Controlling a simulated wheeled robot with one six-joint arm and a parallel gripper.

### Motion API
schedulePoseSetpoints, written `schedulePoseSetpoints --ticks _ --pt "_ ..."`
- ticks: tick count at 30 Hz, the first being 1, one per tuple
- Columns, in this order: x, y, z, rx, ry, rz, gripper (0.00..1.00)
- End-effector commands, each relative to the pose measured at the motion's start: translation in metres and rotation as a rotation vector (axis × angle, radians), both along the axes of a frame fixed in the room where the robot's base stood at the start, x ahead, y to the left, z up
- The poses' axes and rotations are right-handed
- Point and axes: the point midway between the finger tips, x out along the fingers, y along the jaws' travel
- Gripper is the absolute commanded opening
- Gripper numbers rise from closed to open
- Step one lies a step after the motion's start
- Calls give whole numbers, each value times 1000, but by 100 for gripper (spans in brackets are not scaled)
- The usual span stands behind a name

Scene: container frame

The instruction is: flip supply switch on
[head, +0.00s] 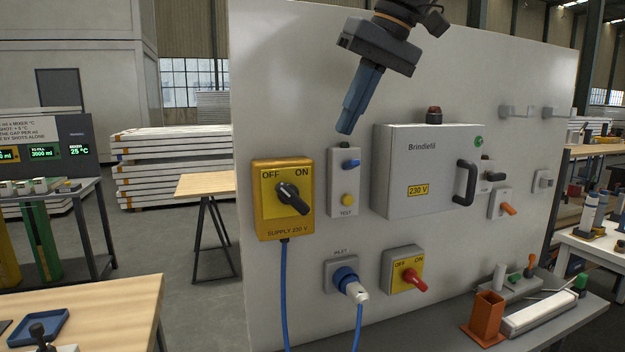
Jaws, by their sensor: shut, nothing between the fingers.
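The supply switch (284,199) is a yellow box at the left of the white panel, marked OFF at its upper left, ON at its upper right and "SUPPLY 230 V" below. Its black rotary handle (293,198) is slanted, with its thick end toward the lower right; I cannot tell for sure which mark it is set to. A blue cable runs down from the box. My gripper (345,130) is above and to the right of the switch, in front of the panel, pointing down with its blue fingers shut and empty. It appears apart from the switch.
Right of the switch are a grey test box (345,183) and a Brindlefil cabinet (420,172) with a protruding black handle. Below are a blue inlet plug (346,280) and a yellow OFF/ON switch with red handle (410,277). A shelf (560,318) holds an orange holder (487,315).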

Motion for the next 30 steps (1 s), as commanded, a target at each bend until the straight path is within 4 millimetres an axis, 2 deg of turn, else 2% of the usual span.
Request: schedulePoseSetpoints --ticks 4,8,20,24,30 --pt "1 3 -7 0 2 1 0" --pt "4 9 -22 0 4 1 0" --pt "21 37 -93 -1 5 1 0" --pt "15 52 -105 -1 3 2 0" --pt "13 62 -117 -1 2 1 0"
